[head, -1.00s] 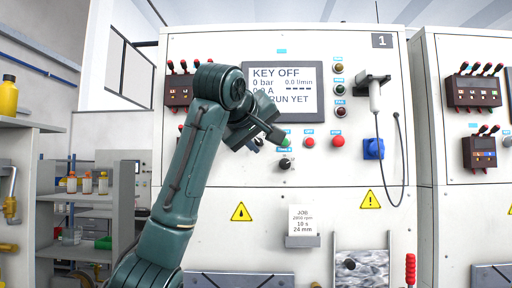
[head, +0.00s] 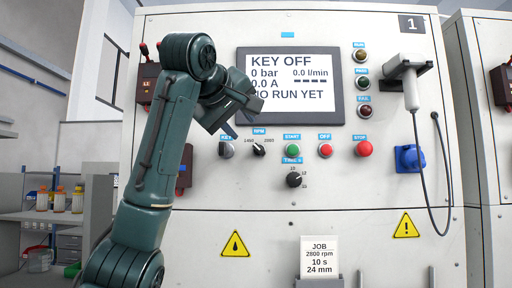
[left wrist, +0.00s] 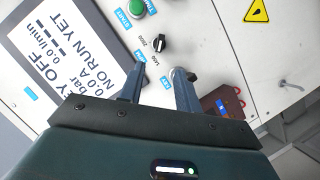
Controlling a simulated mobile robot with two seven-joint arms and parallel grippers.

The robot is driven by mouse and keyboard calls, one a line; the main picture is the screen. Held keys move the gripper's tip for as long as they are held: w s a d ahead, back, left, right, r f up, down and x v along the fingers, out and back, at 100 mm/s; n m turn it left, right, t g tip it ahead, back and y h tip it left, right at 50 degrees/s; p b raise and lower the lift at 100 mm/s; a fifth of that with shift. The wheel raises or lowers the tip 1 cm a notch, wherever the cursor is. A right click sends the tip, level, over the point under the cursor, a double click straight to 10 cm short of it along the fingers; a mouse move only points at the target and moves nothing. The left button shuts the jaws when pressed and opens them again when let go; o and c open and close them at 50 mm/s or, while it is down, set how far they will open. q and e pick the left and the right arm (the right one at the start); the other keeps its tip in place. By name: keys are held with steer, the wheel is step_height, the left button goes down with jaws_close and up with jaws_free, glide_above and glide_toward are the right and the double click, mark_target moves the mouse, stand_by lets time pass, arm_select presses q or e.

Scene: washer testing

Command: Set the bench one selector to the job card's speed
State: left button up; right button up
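Bench 1's rpm selector (head: 259,149) is a small black knob with a light mark under the RPM label. Figures stand on both sides, the left one reading about 1450; I cannot tell surely where it points. It also shows in the left wrist view (left wrist: 160,44), beyond the fingertips. The job card (head: 320,257) reads 2800 rpm, 10 s, 24 mm. My right gripper is out of view.
The screen (head: 291,85) reads KEY OFF. Start (head: 292,150), off (head: 325,150) and stop (head: 364,149) buttons sit right of the selector, the timer knob (head: 294,180) below. A handset (head: 408,75) with a hanging cable is farther right.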

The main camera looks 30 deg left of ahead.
mark_target(258, 148)
arm_select(q)
steer(key=p+x, duration=0.3)
steer(key=x, duration=0.7)
steer(key=shift+w+p, duration=0.35)
steer(key=shift+p, duration=0.05)
steer(key=shift+w+a+f, duration=0.15)
steer(key=shift+w+f, duration=0.15)
steer(key=shift+w, duration=0.35)
steer(key=shift+c, duration=0.4)
jaws_close()
